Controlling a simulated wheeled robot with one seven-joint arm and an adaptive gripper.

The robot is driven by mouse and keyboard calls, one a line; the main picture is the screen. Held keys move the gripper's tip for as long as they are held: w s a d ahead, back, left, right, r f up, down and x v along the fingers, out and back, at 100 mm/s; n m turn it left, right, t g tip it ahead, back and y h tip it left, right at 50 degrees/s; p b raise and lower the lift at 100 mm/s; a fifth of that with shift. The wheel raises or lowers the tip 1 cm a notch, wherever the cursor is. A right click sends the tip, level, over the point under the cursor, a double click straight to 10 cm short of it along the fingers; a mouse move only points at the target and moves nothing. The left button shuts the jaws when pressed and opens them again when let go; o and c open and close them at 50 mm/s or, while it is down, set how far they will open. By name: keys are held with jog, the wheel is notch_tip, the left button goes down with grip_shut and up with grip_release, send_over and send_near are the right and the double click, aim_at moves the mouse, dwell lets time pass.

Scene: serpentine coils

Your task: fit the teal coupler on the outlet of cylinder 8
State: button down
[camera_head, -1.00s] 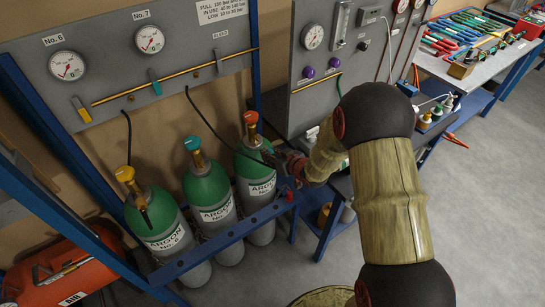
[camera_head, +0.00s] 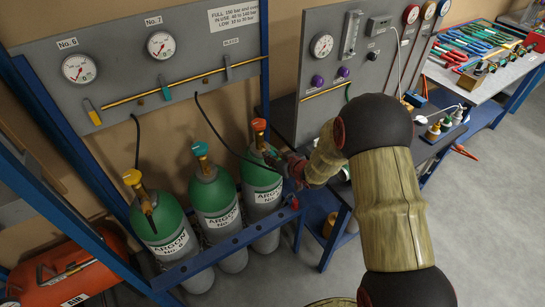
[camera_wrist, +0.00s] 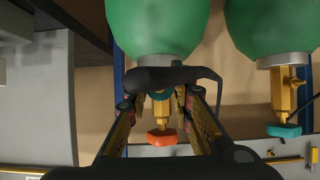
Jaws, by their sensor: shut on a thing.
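Three green-topped argon cylinders stand in the rack. The right one (camera_head: 262,197) has an orange valve knob (camera_head: 259,125), also seen in the wrist view (camera_wrist: 161,136); its number is too small to read surely. My gripper (camera_head: 281,163) is at that cylinder's valve, on its right side. In the wrist view my gripper (camera_wrist: 160,97) is shut on the end of a black hose (camera_wrist: 205,73), with its fingers on either side of the brass valve.
The middle cylinder (camera_head: 216,205) has a teal knob, the left one (camera_head: 160,225) a yellow knob. A blue rack bar (camera_head: 225,245) crosses in front. A gauge panel (camera_head: 125,65) stands behind; a tool bench (camera_head: 490,75) is at far right. Floor at lower right is clear.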

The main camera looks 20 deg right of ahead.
jog(key=shift+w, duration=0.1)
jog(key=shift+w+a, duration=0.25)
jog(key=shift+w, duration=0.5)
jog(key=shift+w+a+r, duration=0.1)
jog(key=shift+w+a, duration=0.05)
jog(key=shift+w, duration=0.3)
dwell(0.4)
jog(key=c, duration=1.5)
grip_release()
